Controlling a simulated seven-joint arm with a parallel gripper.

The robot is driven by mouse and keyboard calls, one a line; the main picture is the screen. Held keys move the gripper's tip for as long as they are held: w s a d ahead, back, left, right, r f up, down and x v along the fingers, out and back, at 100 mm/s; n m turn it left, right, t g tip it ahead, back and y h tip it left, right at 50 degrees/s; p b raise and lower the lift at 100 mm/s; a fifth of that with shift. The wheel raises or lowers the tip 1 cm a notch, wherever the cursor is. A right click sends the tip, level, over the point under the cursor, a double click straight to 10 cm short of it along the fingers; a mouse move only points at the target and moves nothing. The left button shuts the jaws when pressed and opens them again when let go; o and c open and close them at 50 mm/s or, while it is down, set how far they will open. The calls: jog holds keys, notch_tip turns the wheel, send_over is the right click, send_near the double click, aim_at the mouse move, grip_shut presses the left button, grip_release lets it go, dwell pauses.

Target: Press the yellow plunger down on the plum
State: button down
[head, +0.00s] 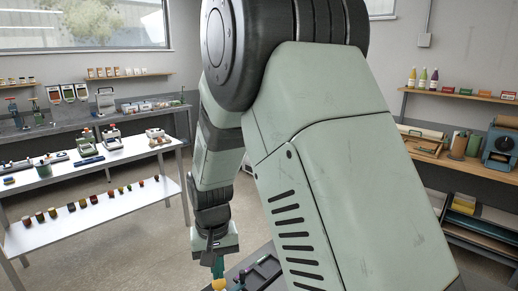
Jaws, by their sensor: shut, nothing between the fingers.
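My gripper (215,258) points down near the bottom edge of the head view, partly seen beside my large forearm. It looks shut and holds nothing that I can make out. A small teal part (217,269) shows directly at its tip; I cannot tell whether they touch. The plum cannot be made out for sure. My arm and the frame edge hide most of the work area.
A dark tray (235,271) with small coloured items lies right of the gripper, cut off by my arm. At left, a white table (60,172) holds several devices, with small coloured jars on its lower shelf. A wooden shelf unit (470,178) stands at right. Open floor lies between.

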jog(key=shift+f, duration=1.2)
dwell(0.8)
jog(key=shift+r, duration=4)
